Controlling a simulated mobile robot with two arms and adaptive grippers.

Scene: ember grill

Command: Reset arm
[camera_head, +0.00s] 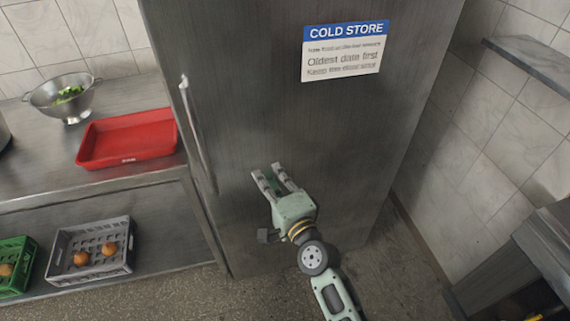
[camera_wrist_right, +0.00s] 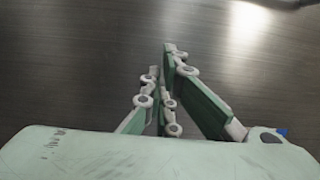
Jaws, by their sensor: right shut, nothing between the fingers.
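My right gripper (camera_head: 270,173) is in front of the steel door of the cold store (camera_head: 245,110). It is shut and empty, with its fingers pointing up and away toward the door. In the right wrist view the fingers (camera_wrist_right: 162,62) come close together before the dark brushed steel, with nothing between them. I cannot tell whether they touch the door. The long vertical door handle (camera_head: 197,135) is to the left of the gripper and apart from it. My left gripper is in no view.
A steel counter (camera_head: 35,180) at left carries a red tray (camera_head: 128,138) and a colander (camera_head: 65,98) of greens. Below are a grey crate (camera_head: 92,250) and a green crate (camera_head: 15,265) with round orange-brown items. A wall shelf (camera_head: 530,62) and a dark unit (camera_head: 500,270) stand at right.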

